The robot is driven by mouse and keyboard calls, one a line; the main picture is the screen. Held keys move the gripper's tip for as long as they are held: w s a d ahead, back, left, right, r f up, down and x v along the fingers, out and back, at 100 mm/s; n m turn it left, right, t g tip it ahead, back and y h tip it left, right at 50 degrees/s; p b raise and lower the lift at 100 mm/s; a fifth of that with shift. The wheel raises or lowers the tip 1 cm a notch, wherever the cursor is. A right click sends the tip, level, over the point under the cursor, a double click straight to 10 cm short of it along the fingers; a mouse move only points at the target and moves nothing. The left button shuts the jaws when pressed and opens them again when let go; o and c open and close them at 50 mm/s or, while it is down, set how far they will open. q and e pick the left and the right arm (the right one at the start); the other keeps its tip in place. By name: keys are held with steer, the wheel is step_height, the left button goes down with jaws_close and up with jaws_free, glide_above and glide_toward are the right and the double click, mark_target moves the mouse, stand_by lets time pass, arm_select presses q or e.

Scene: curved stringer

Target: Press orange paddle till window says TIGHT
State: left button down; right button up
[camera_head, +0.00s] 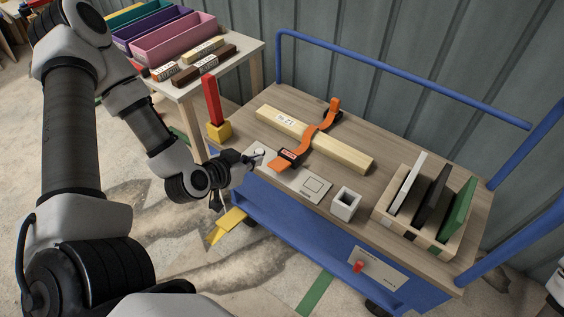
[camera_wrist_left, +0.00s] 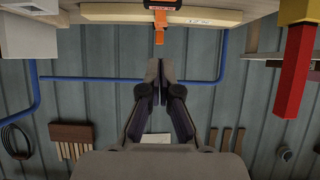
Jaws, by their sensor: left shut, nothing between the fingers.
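The orange paddle (camera_head: 279,166) sticks out from the front of a black buckle (camera_head: 291,154) with a small red window, whose lettering is too small to read. An orange strap (camera_head: 319,130) runs from the buckle over a pale wooden beam (camera_head: 340,151). My left gripper (camera_head: 252,158) is shut and empty at the bench's front edge, left of the paddle and apart from it. In the left wrist view the shut fingertips (camera_wrist_left: 166,64) point towards the paddle (camera_wrist_left: 159,27), with a gap between them. My right gripper is out of view.
A red post in a yellow block (camera_head: 212,103) stands left of the gripper. A white square cup (camera_head: 345,204) and a wooden rack of panels (camera_head: 420,216) stand to the right. A side table with coloured bins (camera_head: 175,38) is at the back left. Blue rails edge the bench.

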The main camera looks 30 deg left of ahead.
arm_select(q)
steer(key=b, duration=0.4)
glide_above(274, 169)
step_height(274, 169, down, 5)
steer(key=shift+w+r, duration=0.15)
step_height(274, 169, down, 3)
steer(key=shift+f, duration=0.2)
steer(key=shift+s+a+f, duration=0.1)
steer(key=shift+s+f, duration=0.1)
steer(key=shift+f, duration=0.1)
steer(key=shift+b, duration=0.3)
